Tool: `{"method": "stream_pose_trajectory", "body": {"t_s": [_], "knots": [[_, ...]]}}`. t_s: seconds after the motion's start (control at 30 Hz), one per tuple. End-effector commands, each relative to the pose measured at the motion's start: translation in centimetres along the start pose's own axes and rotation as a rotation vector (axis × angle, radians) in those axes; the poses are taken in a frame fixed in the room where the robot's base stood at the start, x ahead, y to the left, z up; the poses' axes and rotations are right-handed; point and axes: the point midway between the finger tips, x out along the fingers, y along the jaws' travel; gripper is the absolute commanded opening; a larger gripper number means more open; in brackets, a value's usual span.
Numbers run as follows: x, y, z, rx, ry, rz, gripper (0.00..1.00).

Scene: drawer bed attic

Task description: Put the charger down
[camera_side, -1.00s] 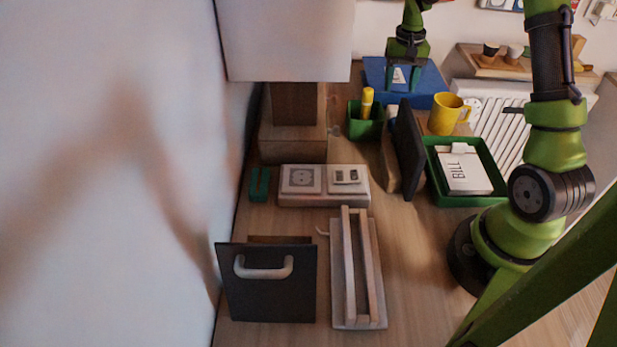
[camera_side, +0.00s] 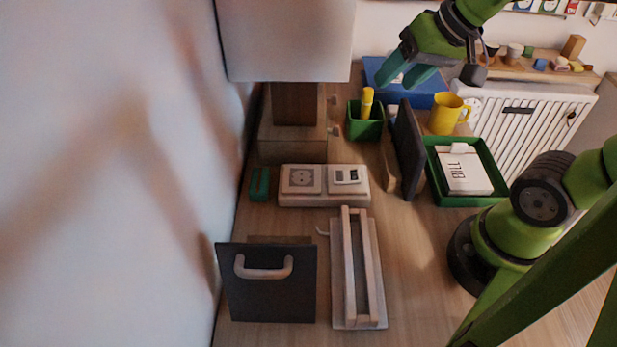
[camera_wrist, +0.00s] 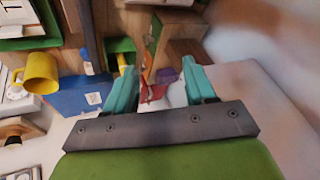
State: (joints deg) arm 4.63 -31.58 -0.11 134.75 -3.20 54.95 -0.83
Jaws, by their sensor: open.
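I cannot pick out a charger for certain in either view. My gripper (camera_side: 404,78) is open, tilted, and raised near the blue box (camera_side: 433,88) at the back of the desk. In the wrist view its two teal fingers (camera_wrist: 160,88) stand apart with nothing held between them. Small red and purple shapes (camera_wrist: 152,90) show beyond the fingers, too unclear to name. A pale socket panel (camera_side: 323,200) with a round outlet and a second insert lies in the middle of the desk. A green U-shaped piece (camera_side: 260,184) is at its left.
A green cup (camera_side: 356,128) holds a yellow item. A dark upright panel (camera_side: 408,150), yellow mug (camera_side: 445,115) and green tray (camera_side: 440,184) stand to the right. The lamp (camera_side: 290,38), wooden stand (camera_side: 374,290) and black handled panel (camera_side: 268,300) are further left and front.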

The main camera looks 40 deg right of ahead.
Motion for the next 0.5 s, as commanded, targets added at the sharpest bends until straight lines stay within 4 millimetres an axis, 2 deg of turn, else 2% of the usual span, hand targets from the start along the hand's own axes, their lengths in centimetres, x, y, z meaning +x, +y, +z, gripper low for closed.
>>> {"method": "stream_pose_trajectory", "body": {"t_s": [0.03, 0.17, 0.2, 0.27, 0.5], "knots": [[-0.5, -0.5, 1.4, -0.02, 0.022, -0.032, 0.55], [-1.0, -1.0, 3.5, -0.046, 0.052, -0.08, 0.55], [-1.0, -1.0, 3.8, -0.05, 0.057, -0.087, 0.61], [-1.1, -1.1, 4.1, -0.053, 0.061, -0.094, 0.7], [-1.0, -1.1, 4.2, -0.053, 0.061, -0.095, 0.7]]}}
